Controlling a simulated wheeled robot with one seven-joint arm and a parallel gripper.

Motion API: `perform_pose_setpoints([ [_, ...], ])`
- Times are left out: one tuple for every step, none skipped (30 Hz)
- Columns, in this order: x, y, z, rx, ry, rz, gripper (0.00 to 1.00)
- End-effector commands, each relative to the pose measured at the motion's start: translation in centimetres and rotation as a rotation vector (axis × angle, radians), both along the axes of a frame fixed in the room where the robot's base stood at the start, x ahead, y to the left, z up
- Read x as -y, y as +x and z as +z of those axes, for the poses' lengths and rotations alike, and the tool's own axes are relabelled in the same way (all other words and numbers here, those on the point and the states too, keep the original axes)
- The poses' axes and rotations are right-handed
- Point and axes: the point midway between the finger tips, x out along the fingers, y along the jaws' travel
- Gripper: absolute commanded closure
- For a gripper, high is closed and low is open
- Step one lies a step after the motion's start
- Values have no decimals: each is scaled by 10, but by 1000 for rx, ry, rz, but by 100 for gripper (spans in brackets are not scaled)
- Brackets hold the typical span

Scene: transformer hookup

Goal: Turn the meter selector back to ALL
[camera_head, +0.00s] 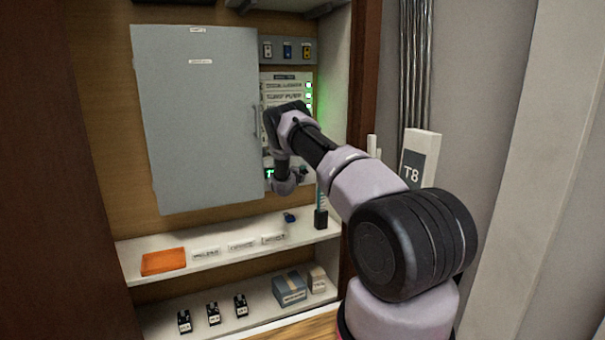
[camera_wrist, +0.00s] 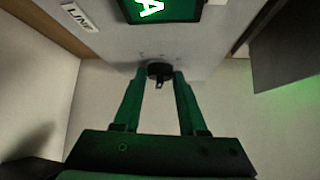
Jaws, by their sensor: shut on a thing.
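A small tab shows at the knob's front, between the fingers. The marks around the knob are too small to read. A lit green display (camera_wrist: 165,8) with a white letter "A" is partly cut off above it. In the head view my arm hides the knob, and my gripper is at the panel's lower part.
A large grey cabinet door (camera_head: 200,120) stands left of my arm. A label panel (camera_head: 286,86) with green lights is behind the arm. The upper shelf (camera_head: 215,242) holds an orange tray (camera_head: 163,261) and label strips. Boxes (camera_head: 290,289) and small black items stand below. A T8 sign (camera_head: 416,165) is right.

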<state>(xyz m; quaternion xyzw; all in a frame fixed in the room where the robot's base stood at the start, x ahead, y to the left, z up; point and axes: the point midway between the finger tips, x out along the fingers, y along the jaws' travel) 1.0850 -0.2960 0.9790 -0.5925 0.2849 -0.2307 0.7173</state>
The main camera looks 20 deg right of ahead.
Motion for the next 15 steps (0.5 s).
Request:
perform_pose_setpoints([
  [0,-1,-5,-3,-45,0,100],
  [0,-1,-5,-2,-72,1,100],
  [0,-1,-6,0,-110,0,100],
  [0,-1,-7,1,-139,0,100],
  [0,-1,-7,1,-167,-1,100],
  [1,-1,-8,3,-205,-1,100],
  [1,-1,-8,4,-234,-1,100],
  [1,-1,-9,5,-263,-1,100],
  [1,-1,-10,7,-299,-1,100],
  [1,-1,-10,8,-324,-1,100],
  [1,-1,-11,9,-353,-1,100],
  [2,-1,-11,10,-388,-1,100],
  [2,-1,-12,11,-412,-2,100],
  [2,-1,-12,12,-437,-2,100],
  [2,-1,-12,12,-467,-2,100],
])
